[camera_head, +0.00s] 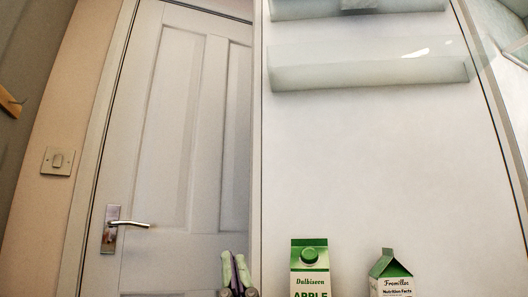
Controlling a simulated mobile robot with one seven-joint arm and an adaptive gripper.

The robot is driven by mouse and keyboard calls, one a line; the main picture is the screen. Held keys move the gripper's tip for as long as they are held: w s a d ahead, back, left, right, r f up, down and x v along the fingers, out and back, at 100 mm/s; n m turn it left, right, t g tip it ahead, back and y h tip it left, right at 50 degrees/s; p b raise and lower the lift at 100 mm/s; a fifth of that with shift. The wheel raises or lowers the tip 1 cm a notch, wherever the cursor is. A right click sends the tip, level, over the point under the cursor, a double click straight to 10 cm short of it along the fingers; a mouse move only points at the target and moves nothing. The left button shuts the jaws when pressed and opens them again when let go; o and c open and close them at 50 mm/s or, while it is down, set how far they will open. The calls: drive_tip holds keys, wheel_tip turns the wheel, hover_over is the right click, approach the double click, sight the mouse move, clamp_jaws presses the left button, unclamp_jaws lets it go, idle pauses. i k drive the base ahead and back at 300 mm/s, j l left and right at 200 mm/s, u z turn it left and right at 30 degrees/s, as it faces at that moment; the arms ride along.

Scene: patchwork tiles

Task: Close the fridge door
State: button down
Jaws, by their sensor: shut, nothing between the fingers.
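The fridge door (370,160) stands open and fills the right half of the head view, its white inner face toward me. Two clear door shelves (372,77) show near its top. A green and white apple carton (310,270) and a second carton (391,277) show in front of its lower part; what they stand on is out of view. My gripper (235,260), with pale green fingers, is at the bottom edge, just left of the fridge door's left edge. It is shut and empty. I cannot tell whether it touches the door.
A grey panelled room door (190,130) with a metal handle (125,225) is behind on the left. A light switch (58,160) is on the wall beside it. Part of a glassy shelf (515,45) shows at the upper right. The floor is out of view.

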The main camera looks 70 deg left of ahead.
sight(372, 130)
drive_tip(key=i+l+u, duration=0.1)
drive_tip(key=u, duration=0.3)
drive_tip(key=l+u, duration=0.4)
drive_tip(key=j, duration=0.05)
